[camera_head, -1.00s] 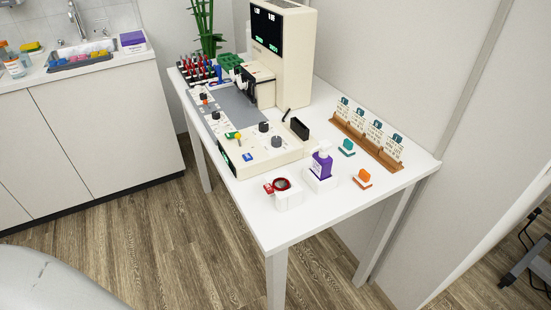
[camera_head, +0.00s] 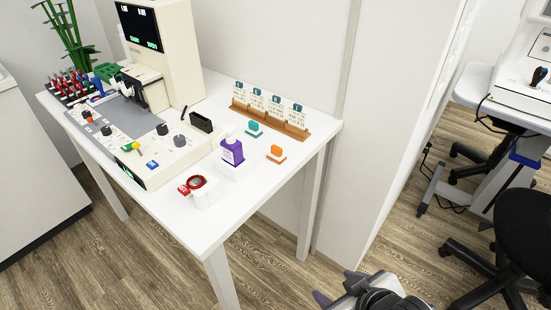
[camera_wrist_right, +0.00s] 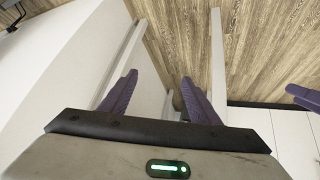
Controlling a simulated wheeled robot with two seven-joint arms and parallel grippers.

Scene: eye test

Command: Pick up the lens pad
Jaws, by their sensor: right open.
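The frames do not clearly show which item is the lens pad. My right gripper (camera_head: 338,286) shows at the bottom of the head view, off the table's front right side and apart from these items.
A wooden rack (camera_head: 270,122) with cards is behind. A cream machine (camera_head: 165,45) fills the back. A black chair (camera_head: 525,220) is at right.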

